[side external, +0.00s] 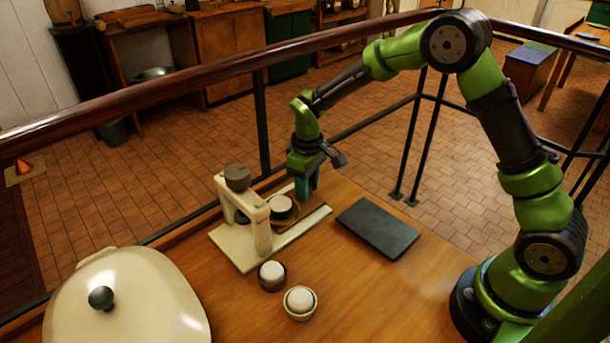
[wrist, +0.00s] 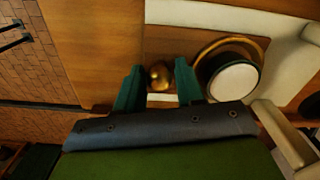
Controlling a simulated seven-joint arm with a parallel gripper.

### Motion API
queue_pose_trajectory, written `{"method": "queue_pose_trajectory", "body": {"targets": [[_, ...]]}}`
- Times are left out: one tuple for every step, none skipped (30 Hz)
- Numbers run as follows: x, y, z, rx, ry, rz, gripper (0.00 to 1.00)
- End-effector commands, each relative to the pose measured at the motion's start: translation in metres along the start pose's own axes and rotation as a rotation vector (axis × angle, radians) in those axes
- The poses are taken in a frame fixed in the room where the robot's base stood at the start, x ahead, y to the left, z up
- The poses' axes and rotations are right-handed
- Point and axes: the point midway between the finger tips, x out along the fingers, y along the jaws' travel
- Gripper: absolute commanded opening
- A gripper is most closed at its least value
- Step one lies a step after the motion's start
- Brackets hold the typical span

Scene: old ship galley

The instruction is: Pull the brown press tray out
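The brown press tray (wrist: 168,42) lies on the pale base of the cream press (side external: 259,229), holding a dark cup with a white filling (side external: 281,207) inside a brown ring. The cup also shows in the wrist view (wrist: 232,80). A round brass knob (wrist: 159,75) sits at the tray's near side in the wrist view. My gripper (side external: 308,195) is low at the tray's right end in the side view. In the wrist view its two teal fingers (wrist: 158,88) are apart, one on each side of the knob. I see narrow gaps and no clear contact.
A dark flat slab (side external: 378,228) lies right of the press. Two cups with white fillings, one dark (side external: 272,275) and one pale (side external: 300,303), stand in front. A large cream lidded pot (side external: 130,306) fills the front left. A railing (side external: 225,76) runs behind the table.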

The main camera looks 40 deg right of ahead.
Motion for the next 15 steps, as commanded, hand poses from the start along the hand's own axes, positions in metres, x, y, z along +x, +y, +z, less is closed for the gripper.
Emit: {"method": "queue_pose_trajectory", "body": {"targets": [[0.000,0.000,0.000,0.000,-0.001,0.000,0.37],[0.000,0.000,0.000,0.000,-0.001,0.000,0.37],[0.000,0.000,0.000,0.000,-0.001,0.000,0.37],[0.000,0.000,0.000,0.000,-0.001,0.000,0.37],[-0.001,0.000,0.000,0.000,-0.001,0.000,0.37],[-0.004,0.000,0.000,-0.001,0.000,0.000,0.37],[-0.006,0.000,0.000,-0.001,0.001,0.000,0.37],[-0.010,0.000,-0.001,-0.001,0.002,0.001,0.37],[-0.015,0.000,-0.001,0.000,0.002,0.001,0.37],[-0.020,0.000,-0.001,0.000,0.003,0.001,0.37],[-0.026,0.000,-0.001,0.000,0.004,0.000,0.37],[-0.035,0.000,-0.001,0.000,0.005,0.000,0.37],[-0.042,0.000,-0.001,0.000,0.004,0.000,0.37],[-0.049,0.000,-0.001,0.000,0.005,0.001,0.37],[-0.059,0.000,-0.001,0.001,0.006,0.001,0.37]]}}
